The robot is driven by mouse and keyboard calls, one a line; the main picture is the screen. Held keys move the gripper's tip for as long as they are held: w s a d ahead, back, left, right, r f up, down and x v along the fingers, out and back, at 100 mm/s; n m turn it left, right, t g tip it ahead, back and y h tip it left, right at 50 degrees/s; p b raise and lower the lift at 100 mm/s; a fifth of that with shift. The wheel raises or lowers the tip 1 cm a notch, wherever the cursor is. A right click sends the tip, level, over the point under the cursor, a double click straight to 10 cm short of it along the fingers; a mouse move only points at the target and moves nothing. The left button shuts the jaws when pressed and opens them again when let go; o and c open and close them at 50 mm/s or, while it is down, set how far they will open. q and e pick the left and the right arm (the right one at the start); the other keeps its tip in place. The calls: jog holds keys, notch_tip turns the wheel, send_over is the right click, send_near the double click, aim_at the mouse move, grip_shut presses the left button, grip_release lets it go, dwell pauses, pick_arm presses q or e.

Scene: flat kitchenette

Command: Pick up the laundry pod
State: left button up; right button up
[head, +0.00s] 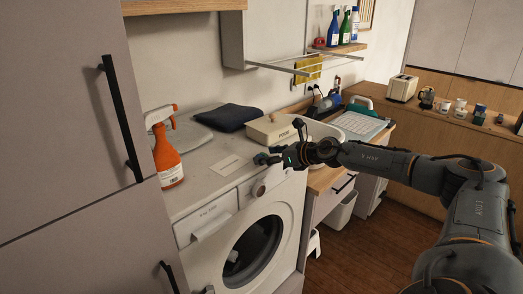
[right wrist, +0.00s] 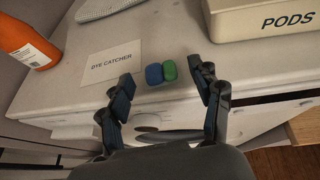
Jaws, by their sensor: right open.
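The laundry pod (right wrist: 155,74) is a small blue and green capsule. It lies on the white washing machine top (right wrist: 190,95) near the front edge in the right wrist view. My right gripper (right wrist: 166,78) is open, with one dark finger on each side of the pod and visible gaps between. In the head view my right gripper (head: 277,158) is over the front edge of the washer top, and I cannot make out the pod clearly there. My left gripper is not in view.
A cream PODS box (right wrist: 265,22) stands behind the pod to the right. A DYE CATCHER card (right wrist: 112,62) lies to its left. An orange spray bottle (head: 166,150) and dark folded cloth (head: 227,117) are also on top. The washer's front edge is close.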

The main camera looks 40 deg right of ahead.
jog(key=shift+x, duration=0.8)
jog(key=shift+s, duration=0.15)
jog(key=shift+c, duration=0.7)
jog(key=c, duration=0.7)
jog(key=shift+r, duration=0.4)
notch_tip(320, 180, up, 2)
jog(key=shift+d+r+p, duration=0.1)
jog(key=shift+p, duration=0.2)
jog(key=s+r+b, duration=0.2)
jog(key=s+r, duration=0.1)
jog(key=s, duration=0.1)
jog(key=s+a+r+b, duration=0.1)
jog(key=s+r+b, duration=0.1)
jog(key=s, duration=0.3)
jog(key=s+r+b, duration=0.2)
jog(key=s+r, duration=0.3)
jog(key=shift+a+b, duration=0.3)
jog(key=shift+b, duration=0.1)
